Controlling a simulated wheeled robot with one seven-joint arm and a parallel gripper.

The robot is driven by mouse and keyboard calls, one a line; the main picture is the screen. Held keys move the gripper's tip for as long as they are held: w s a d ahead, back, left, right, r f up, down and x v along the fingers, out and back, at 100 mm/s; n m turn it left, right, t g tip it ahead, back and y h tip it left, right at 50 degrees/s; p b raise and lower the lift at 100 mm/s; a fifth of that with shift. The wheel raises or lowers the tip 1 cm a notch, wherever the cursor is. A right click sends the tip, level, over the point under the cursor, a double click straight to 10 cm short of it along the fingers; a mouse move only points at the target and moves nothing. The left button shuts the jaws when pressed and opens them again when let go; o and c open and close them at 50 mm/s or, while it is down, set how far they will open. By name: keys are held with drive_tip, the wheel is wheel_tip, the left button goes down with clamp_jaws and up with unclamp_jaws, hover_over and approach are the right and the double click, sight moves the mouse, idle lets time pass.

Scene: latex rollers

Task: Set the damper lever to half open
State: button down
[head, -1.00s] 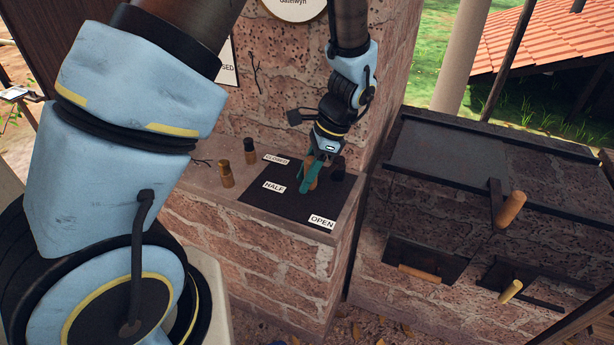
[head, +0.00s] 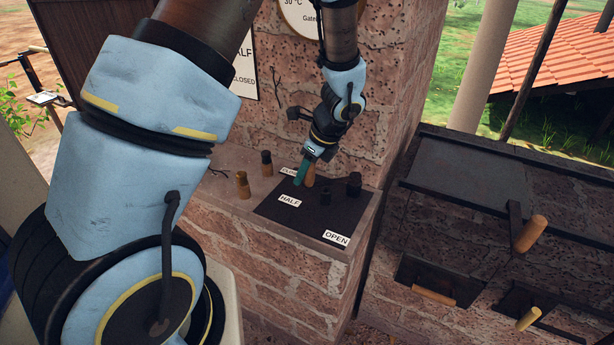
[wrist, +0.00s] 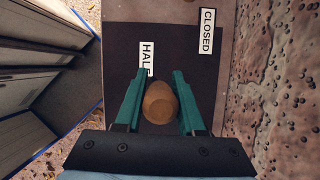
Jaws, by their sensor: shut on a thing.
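My gripper (head: 304,179) is shut on the wooden knob (head: 309,176) of the damper lever, above a dark plate (head: 270,208) on the brick ledge. In the wrist view, the round knob (wrist: 160,102) sits between the two teal fingers. The HALF label (head: 289,200) is just in front of the fingers in the head view and partly hidden by the left finger in the wrist view. The CLOSED label (wrist: 207,31) is at the upper right there; the OPEN label (head: 337,238) is at the plate's near right. The lever's shaft is hidden, so I cannot tell its exact alignment.
Two small wooden-and-black pegs (head: 243,185) stand on the ledge left of the plate. Dark posts (head: 354,183) rise at the plate's right. A brick chimney wall (head: 375,100) stands close behind. A stove with wooden handles (head: 531,233) is at right.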

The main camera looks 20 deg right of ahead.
drive_tip(key=shift+w, duration=0.3)
drive_tip(key=c, duration=0.5)
unclamp_jaws()
drive_tip(key=shift+d+r, duration=0.1)
drive_tip(key=shift+r, duration=0.05)
drive_tip(key=b+v, duration=0.1)
drive_tip(key=v, duration=0.9)
drive_tip(key=shift+s+r, duration=0.2)
drive_tip(key=shift+r, duration=0.05)
